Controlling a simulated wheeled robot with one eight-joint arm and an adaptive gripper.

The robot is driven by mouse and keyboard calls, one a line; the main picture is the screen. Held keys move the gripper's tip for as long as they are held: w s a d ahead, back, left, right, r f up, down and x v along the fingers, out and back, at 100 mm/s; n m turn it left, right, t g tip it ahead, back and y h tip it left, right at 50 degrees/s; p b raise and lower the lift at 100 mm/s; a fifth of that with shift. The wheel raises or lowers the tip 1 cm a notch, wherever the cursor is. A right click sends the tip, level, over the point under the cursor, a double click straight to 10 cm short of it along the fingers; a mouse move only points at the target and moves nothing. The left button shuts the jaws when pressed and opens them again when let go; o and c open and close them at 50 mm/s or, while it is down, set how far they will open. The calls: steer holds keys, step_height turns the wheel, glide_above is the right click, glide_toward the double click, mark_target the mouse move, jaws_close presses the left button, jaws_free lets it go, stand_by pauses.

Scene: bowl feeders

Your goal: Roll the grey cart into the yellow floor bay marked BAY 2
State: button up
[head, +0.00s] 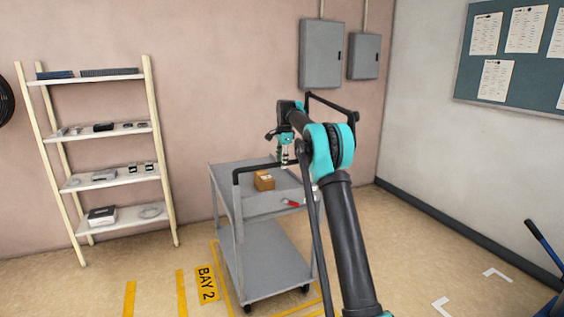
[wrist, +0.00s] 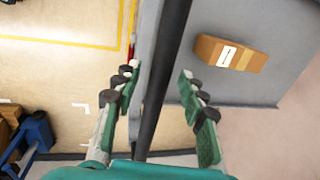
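The grey cart (head: 262,245) stands upright near the pink wall, with two shelves and a black handle (head: 262,165). The floor label BAY 2 (head: 206,284) is just left of its base. Yellow floor lines (head: 219,262) run along the cart's left side and past its near right corner; the cart hides part of the bay. My gripper (head: 285,163) is at the handle. In the wrist view, the handle bar (wrist: 158,85) passes between the spread fingers of my gripper (wrist: 160,90), with gaps visible on both sides.
A shelf rack (head: 99,176) stands left. Other yellow stripes (head: 181,292) lie left of the label.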

step_height(320, 180, up, 12)
steer(key=s, duration=0.2)
steer(key=shift+s+d, duration=0.15)
steer(key=shift+d, duration=0.25)
steer(key=shift+f, duration=0.1)
steer(key=s+d+f+n, duration=0.2)
steer(key=s+f+n, duration=0.2)
steer(key=s+f, duration=0.6)
steer(key=s+d+f+n+t, duration=0.1)
steer(key=s+d+f+n, duration=0.2)
steer(key=s+f, duration=0.7)
steer(key=s+d+f+n+t, duration=0.1)
steer(key=s+f+n, duration=0.6)
steer(key=s, duration=2.9)
step_height(320, 180, down, 3)
steer(key=shift+d+h, duration=0.3)
steer(key=shift+d, duration=0.5)
steer(key=shift+w, duration=0.1)
